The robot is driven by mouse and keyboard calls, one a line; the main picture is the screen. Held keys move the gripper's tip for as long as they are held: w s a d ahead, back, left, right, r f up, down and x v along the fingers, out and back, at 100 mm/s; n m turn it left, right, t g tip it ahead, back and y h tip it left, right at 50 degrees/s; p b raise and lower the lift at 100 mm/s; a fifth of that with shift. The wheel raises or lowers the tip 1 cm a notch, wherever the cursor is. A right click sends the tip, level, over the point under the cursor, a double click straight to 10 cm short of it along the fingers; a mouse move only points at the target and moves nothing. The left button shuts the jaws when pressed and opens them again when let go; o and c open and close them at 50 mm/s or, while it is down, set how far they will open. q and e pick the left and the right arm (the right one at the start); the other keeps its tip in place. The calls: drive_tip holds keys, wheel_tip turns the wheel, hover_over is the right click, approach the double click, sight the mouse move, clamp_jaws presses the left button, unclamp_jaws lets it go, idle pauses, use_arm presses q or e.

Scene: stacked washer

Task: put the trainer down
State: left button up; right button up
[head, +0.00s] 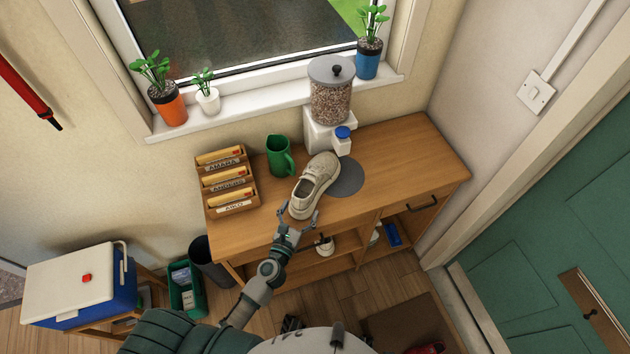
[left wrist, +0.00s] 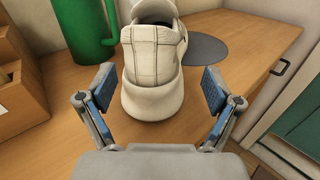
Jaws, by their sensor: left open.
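A cream trainer (head: 316,183) rests on the wooden sideboard top (head: 409,158), beside and partly over a round grey mat (head: 347,179). Its heel faces me. In the left wrist view the trainer (left wrist: 153,75) stands upright, with its heel between and just beyond the fingertips. My left gripper (head: 296,217) is open at the heel end of the trainer, at the front edge of the sideboard. In the left wrist view the blue finger pads of the gripper (left wrist: 159,92) stand apart, with a gap on both sides of the heel. My right gripper is not seen.
A green jug (head: 279,157) stands left of the trainer, and a wooden letter rack (head: 226,181) is further left. A grain dispenser (head: 330,95) with a blue-capped spout stands behind. The right part of the top is clear.

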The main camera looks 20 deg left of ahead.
sight(304, 198)
use_arm(q)
drive_tip(key=w, duration=0.5)
drive_tip(key=shift+w+a, duration=0.25)
drive_tip(key=shift+d+r, duration=0.1)
drive_tip(key=shift+d, duration=0.1)
drive_tip(key=shift+c, duration=1.4)
drive_tip(key=shift+d, duration=0.1)
drive_tip(key=c, duration=0.8)
clamp_jaws()
drive_tip(key=shift+r+p, duration=0.2)
drive_tip(key=shift+p, duration=0.2)
